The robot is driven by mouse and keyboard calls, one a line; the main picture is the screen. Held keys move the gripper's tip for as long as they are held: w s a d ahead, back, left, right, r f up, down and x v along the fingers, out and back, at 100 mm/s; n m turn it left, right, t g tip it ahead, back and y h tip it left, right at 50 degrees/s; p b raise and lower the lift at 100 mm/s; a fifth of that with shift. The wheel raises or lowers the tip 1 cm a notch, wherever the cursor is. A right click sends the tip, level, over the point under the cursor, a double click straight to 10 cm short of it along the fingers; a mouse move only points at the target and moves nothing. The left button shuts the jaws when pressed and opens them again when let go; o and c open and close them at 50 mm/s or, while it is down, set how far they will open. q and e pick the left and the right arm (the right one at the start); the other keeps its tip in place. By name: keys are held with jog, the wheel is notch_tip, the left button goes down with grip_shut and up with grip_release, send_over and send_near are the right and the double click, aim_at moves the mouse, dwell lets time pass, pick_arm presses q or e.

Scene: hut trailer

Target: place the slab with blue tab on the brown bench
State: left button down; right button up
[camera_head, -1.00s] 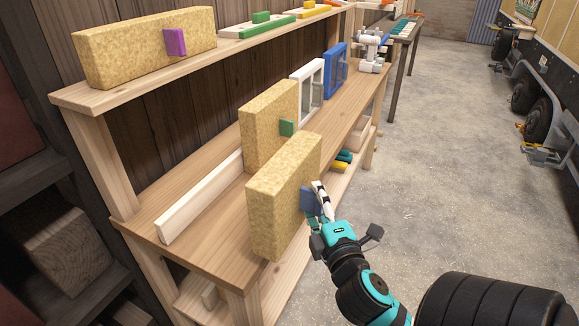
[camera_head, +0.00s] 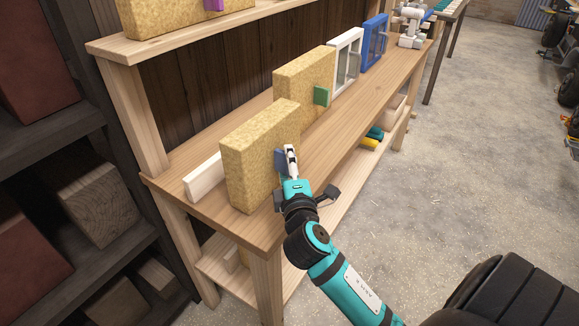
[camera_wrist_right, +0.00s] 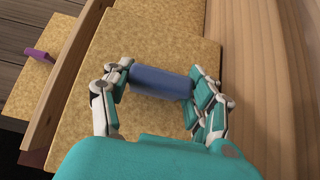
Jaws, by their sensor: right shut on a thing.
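The tan speckled slab (camera_head: 255,165) stands upright over the near end of the brown bench (camera_head: 365,115). Its lower edge is at or just above the bench top; I cannot tell whether it touches. My right gripper (camera_head: 286,162) is shut on its blue tab (camera_head: 279,158). In the right wrist view the fingers hold both ends of the blue tab (camera_wrist_right: 160,83), with the slab face (camera_wrist_right: 150,45) behind it. My left gripper is not in view.
A similar slab with a green tab (camera_head: 321,95) stands behind, then a white frame (camera_head: 345,60) and a blue frame (camera_head: 374,45). A pale wooden strip (camera_head: 203,178) lies left of the held slab. A purple-tabbed slab (camera_head: 170,15) sits on the upper shelf (camera_head: 115,47).

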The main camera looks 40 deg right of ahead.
jog(key=shift+f, duration=0.1)
jog(key=shift+f, duration=0.15)
jog(key=o, duration=1.3)
jog(key=shift+r, duration=0.2)
jog(key=b+v, duration=0.2)
jog(key=v, duration=1)
jog(key=shift+a, duration=0.1)
